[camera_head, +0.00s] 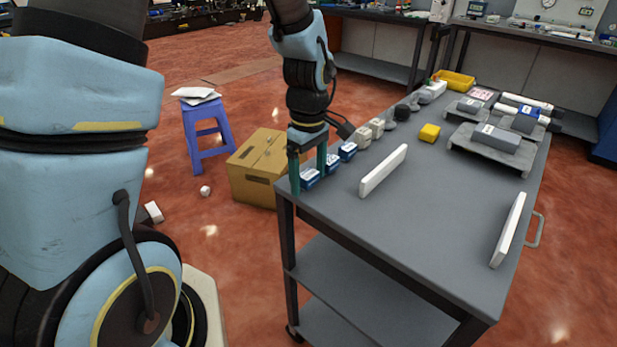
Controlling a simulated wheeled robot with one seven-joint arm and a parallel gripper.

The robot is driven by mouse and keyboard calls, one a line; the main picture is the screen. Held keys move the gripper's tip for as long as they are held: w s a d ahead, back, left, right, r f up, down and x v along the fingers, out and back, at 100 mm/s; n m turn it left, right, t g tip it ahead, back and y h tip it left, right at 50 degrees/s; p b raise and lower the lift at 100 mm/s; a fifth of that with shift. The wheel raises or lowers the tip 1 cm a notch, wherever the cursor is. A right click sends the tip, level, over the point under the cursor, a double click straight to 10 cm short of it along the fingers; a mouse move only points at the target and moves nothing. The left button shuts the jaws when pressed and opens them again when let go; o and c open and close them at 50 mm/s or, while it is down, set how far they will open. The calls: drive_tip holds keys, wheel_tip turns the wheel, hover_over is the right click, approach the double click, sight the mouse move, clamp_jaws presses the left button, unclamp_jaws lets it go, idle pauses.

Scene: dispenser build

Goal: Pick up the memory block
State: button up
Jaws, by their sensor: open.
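Three small blue-and-white blocks sit in a row along the left edge of the grey cart top: a near one (311,179), a middle one (332,163) and a far one (348,151). They look like memory blocks, but no label is readable. My gripper (308,184) points down at the cart's near left corner. Its two green fingers are open, with the near block showing between them. I cannot tell whether either finger touches the block. The fingers and wrist hide part of the row.
Two white bars, one in the middle (384,170) and one at right (508,230), stand on the cart (440,215). Behind are a yellow block (429,133), grey devices (490,138) and a yellow tray (454,81). A cardboard box (256,165) and blue stool (206,128) stand left.

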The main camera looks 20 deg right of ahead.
clamp_jaws()
idle(0.6)
